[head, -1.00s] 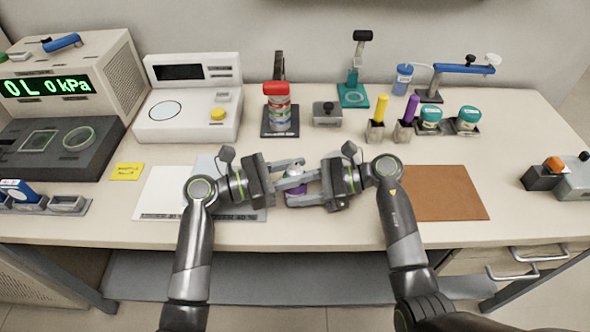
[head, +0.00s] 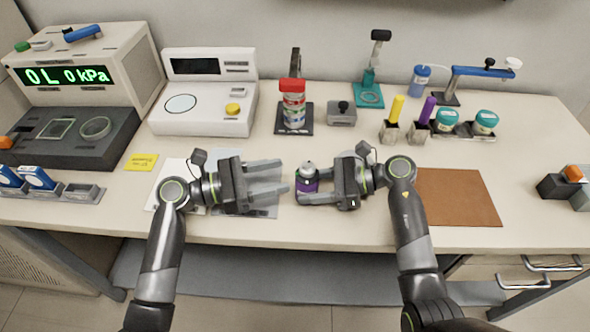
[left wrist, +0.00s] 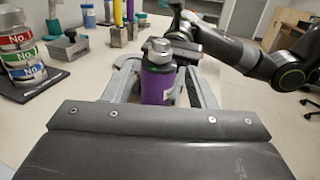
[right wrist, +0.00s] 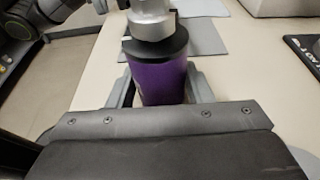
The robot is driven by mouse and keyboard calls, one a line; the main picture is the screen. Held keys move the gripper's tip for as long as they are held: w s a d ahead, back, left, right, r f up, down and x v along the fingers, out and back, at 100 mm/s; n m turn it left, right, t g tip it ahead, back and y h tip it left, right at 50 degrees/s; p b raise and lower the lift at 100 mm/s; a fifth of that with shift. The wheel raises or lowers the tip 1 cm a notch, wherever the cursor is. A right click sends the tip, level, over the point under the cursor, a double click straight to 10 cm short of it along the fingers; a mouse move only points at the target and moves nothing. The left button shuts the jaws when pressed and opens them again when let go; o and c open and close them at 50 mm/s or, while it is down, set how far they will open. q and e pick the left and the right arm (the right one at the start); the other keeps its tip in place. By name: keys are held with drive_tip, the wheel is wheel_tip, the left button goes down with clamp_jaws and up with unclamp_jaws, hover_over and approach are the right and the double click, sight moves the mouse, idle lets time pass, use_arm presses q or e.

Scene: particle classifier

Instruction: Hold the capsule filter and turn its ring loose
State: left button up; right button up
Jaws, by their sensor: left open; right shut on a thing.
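The capsule filter (head: 307,184) is a purple cylinder with a dark ring and silver top. It stands upright near the table's front middle and shows in the left wrist view (left wrist: 157,85) and right wrist view (right wrist: 160,82). My right gripper (head: 304,187) is shut on its purple body from the right, one finger on each side. The ring and silver top show above the fingers. My left gripper (head: 284,176) is open and empty just left of the filter, fingers pointing at it with a small gap. I cannot tell whether the ring is loose.
A grey sheet (head: 262,205) lies under my left gripper. A brown mat (head: 458,197) lies to the right. The table's front edge is close.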

use_arm(q)
drive_tip(key=shift+v, duration=2.2)
use_arm(e)
drive_tip(key=o, duration=1.6)
drive_tip(key=shift+c, duration=0.2)
drive_tip(key=v, duration=1.2)
drive_tip(key=shift+s, duration=0.1)
